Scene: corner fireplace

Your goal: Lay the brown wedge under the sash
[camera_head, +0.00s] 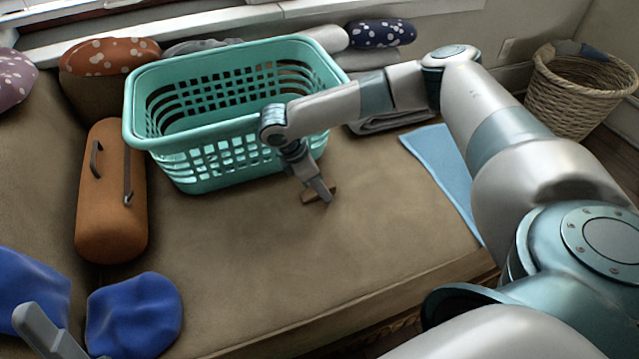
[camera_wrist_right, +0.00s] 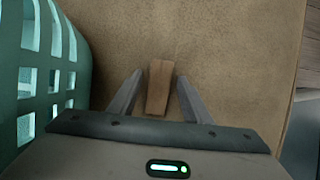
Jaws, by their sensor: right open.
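The brown wedge (camera_head: 309,197) lies on the tan cushioned seat, just in front of the teal basket. In the right wrist view the wedge (camera_wrist_right: 160,88) sits between the two fingers of my right gripper (camera_wrist_right: 160,76), with a gap on each side. The right gripper (camera_head: 325,194) is open and low over the wedge, hiding part of it in the head view. A finger of my left gripper (camera_head: 48,332) shows at the lower left corner; its opening is unclear. White window framing (camera_head: 200,27) runs along the top; I cannot tell which part is the sash.
The teal basket (camera_head: 222,121) stands close to my right gripper and also fills the left of the wrist view (camera_wrist_right: 40,60). An orange bolster (camera_head: 112,215), blue cushions (camera_head: 134,315) and a blue cloth (camera_head: 440,165) lie around. The seat's front middle is clear.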

